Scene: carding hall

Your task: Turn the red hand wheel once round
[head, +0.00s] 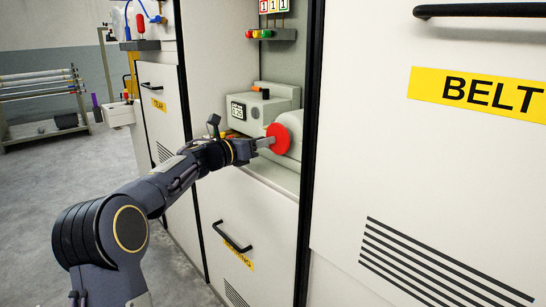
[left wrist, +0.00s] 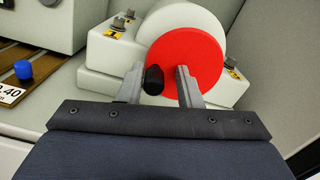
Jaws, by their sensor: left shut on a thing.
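The red hand wheel (head: 279,139) is a flat red disc on the front of a pale round housing (head: 292,128) in an open bay of the machine. In the left wrist view the wheel (left wrist: 197,60) fills the upper middle, with a black knob (left wrist: 153,80) standing out at its lower left. My left gripper (head: 268,142) reaches in from the left to the wheel. In the left wrist view my left gripper (left wrist: 166,78) has its fingers on either side of the knob's area and is shut on the knob. My right gripper is out of view.
A blue knob (left wrist: 23,69) sits at the left in the left wrist view. The yellow-labelled BELT panel (head: 478,94) is at the right. A rack of rollers (head: 42,95) stands far left, with open floor before it.

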